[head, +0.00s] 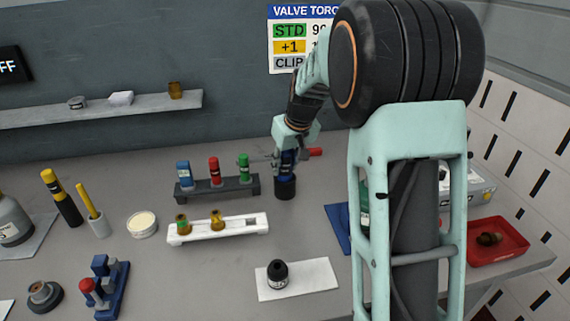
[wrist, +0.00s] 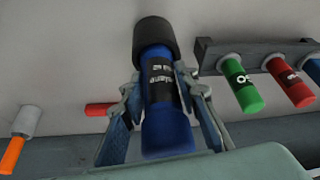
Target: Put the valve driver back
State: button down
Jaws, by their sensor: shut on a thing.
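The valve driver seems to be the blue cylinder (wrist: 168,128) with a black printed label in the wrist view. It also shows as a blue patch in the head view (head: 287,168). My gripper (head: 287,155) is shut around its body, with a finger on each side in the wrist view (wrist: 163,95). The driver stands about upright, and its lower end meets a wider black cup (head: 285,187), also seen in the wrist view (wrist: 155,38). How deep the driver sits in the cup is hidden.
Left of my gripper is a dark rack (head: 218,189) with blue, red and green cylinders. A white rack (head: 235,229) is in front of it. A red piece (head: 315,152) lies just right of my gripper. A white pad (head: 305,277) with a black knob is in front.

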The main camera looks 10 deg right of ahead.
jog(key=shift+f, duration=0.25)
jog(key=c, duration=1.6)
grip_release()
jog(key=shift+o, duration=0.8)
jog(key=shift+f, duration=0.1)
notch_tip(320, 180, up, 6)
jog(key=p, duration=0.3)
jog(key=shift+p, duration=0.35)
jog(key=shift+s, duration=0.1)
